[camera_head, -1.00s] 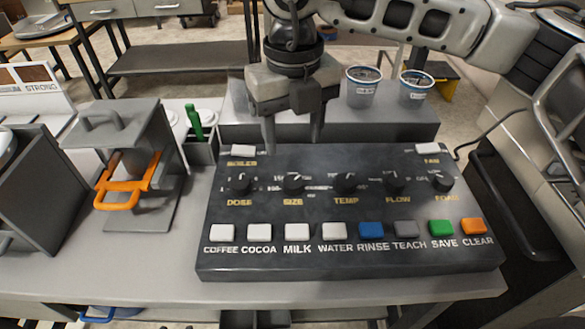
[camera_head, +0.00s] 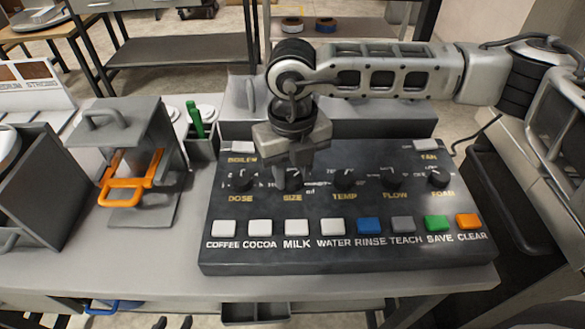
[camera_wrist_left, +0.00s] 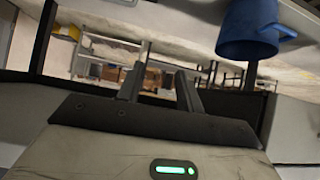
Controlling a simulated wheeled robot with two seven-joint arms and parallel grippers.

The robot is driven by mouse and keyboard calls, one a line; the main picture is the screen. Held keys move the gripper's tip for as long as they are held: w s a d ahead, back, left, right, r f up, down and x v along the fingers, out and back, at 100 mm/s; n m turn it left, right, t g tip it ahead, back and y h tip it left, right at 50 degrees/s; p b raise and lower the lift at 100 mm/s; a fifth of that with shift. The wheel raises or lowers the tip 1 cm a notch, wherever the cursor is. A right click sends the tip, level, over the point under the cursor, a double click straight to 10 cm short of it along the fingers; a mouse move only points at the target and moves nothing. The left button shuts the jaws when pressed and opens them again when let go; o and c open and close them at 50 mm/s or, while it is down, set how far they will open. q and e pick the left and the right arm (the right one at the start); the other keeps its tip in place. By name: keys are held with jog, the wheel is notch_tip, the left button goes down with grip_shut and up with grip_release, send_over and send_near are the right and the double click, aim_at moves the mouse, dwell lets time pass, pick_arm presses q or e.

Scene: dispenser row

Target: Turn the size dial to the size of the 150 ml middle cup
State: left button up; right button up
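The size dial (camera_head: 293,181) is a dark knob above the SIZE label on the black control panel (camera_head: 350,258). My right gripper (camera_head: 298,178), on the arm from the right, is over it pointing down, with its fingertips at the dial. The fingers overlap in this view, so I cannot tell whether they grip it or how wide they are apart. The dial's pointer is mostly hidden. No measuring cup shows now; my right arm covers the rear ledge. My left gripper (camera_wrist_left: 160,88) shows only in the left wrist view, open and empty.
The dose dial (camera_head: 241,181) and temp dial (camera_head: 344,179) flank the size dial. Coloured buttons line the panel's front. A grey stand with an orange handle (camera_head: 130,192) is at left. A blue mug (camera_wrist_left: 250,30) shows in the left wrist view.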

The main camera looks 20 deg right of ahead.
jog(key=shift+c, duration=1.3)
